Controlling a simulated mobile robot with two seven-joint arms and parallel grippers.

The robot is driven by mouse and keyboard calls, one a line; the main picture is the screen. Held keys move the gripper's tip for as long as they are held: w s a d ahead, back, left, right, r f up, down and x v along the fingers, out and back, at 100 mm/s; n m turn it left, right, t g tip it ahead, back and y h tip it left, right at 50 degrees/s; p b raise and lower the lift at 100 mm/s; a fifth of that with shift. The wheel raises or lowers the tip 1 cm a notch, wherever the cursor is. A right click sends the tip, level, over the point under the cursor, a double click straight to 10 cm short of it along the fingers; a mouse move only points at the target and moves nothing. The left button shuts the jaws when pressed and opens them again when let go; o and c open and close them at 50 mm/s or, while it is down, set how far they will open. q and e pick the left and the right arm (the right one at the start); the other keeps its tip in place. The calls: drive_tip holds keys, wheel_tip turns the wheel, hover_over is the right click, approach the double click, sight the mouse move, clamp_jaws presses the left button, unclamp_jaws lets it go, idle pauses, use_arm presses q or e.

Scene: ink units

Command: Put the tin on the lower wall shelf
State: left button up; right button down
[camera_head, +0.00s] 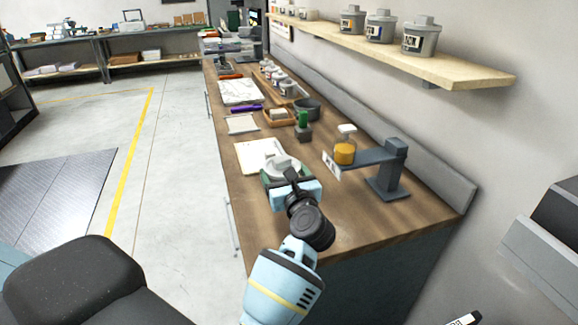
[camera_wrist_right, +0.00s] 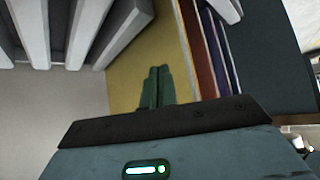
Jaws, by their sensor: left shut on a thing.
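My left gripper (camera_head: 284,177) is over the near part of the wooden workbench. It is shut on a pale grey tin with a round lid (camera_head: 283,163), mostly hidden behind the gripper. I cannot tell whether the tin touches the bench or the white sheet beside it. A wooden wall shelf (camera_head: 465,75) runs along the wall above the bench, up and to the right of the gripper. Several grey lidded tins with labels (camera_head: 421,40) stand on it. My right gripper (camera_wrist_right: 157,90) shows its green fingers together, with nothing visible between them.
The workbench (camera_head: 345,215) holds a dark stand (camera_head: 388,180) with an amber jar (camera_head: 344,153), right of the left gripper. A green-topped bottle (camera_head: 303,122), a dark bowl (camera_head: 307,108) and white sheets (camera_head: 262,156) lie farther back. The shelf's near end looks bare.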

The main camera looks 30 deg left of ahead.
use_arm(q)
drive_tip(key=s+d+f+m+t+h, duration=0.2)
drive_tip(key=s+d+m+h, duration=0.3)
drive_tip(key=s, duration=0.4)
drive_tip(key=s+d+f+m+t+h, duration=0.3)
drive_tip(key=s+d+m+t+h, duration=0.1)
drive_tip(key=s+d+h, duration=0.3)
drive_tip(key=shift+s+d+f+m+h, duration=0.25)
drive_tip(key=shift+s+d+m+h, duration=0.15)
drive_tip(key=shift+s+h, duration=0.5)
drive_tip(key=shift+s, duration=0.2)
